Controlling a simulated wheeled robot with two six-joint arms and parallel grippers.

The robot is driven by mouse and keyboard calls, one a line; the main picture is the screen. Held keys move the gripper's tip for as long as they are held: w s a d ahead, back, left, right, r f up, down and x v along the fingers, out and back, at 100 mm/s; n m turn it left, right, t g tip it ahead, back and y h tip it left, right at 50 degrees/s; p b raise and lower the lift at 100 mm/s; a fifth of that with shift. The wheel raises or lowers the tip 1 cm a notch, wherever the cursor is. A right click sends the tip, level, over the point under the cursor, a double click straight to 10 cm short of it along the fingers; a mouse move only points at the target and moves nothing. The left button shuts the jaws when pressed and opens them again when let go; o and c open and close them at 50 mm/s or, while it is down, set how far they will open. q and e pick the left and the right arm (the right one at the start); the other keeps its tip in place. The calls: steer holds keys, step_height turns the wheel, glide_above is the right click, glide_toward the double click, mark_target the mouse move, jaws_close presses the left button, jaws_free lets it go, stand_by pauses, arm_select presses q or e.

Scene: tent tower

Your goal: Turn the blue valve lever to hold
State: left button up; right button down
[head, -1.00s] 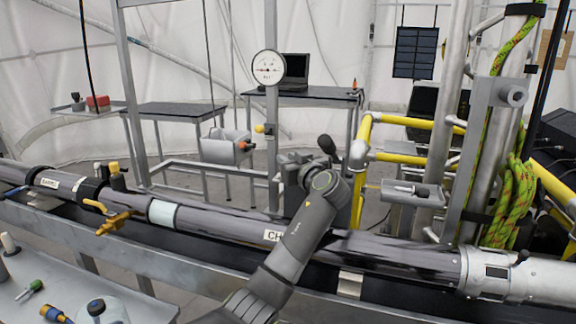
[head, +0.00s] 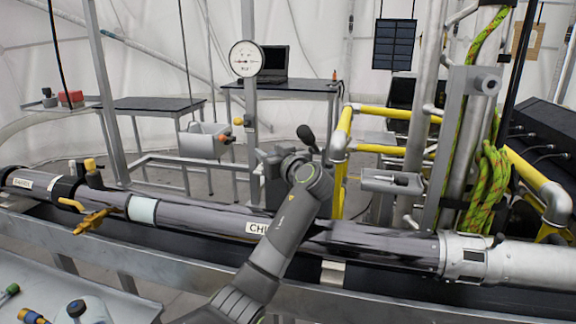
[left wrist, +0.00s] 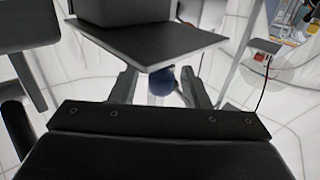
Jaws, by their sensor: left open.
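A small rounded blue part (left wrist: 161,80) shows between the fingers in the left wrist view, below a dark flat plate. I cannot tell whether it is the blue valve lever. I make out no clearly blue lever in the head view. My left gripper (head: 278,163) is beyond the long grey pipe, pointing away from me, its fingers small and partly hidden by my wrist. In the left wrist view the left gripper (left wrist: 158,90) is open, with a finger on each side of the blue part. I cannot tell whether they touch it. My right gripper is out of view.
The grey pipe (head: 380,242) crosses the foreground, with a brass valve (head: 97,220) at left. A round gauge (head: 246,58) is on a post beyond. Yellow rails (head: 388,112) and a metal column with green rope (head: 490,185) stand right. A grey bin (head: 205,141) hangs left.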

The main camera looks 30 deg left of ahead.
arm_select(q)
steer(key=b+v, duration=0.3)
steer(key=v, duration=1.3)
steer(key=shift+s, duration=0.2)
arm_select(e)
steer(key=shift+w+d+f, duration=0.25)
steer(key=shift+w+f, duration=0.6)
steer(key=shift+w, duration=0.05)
arm_select(q)
steer(key=shift+d+f, duration=0.1)
steer(key=shift+d, duration=0.05)
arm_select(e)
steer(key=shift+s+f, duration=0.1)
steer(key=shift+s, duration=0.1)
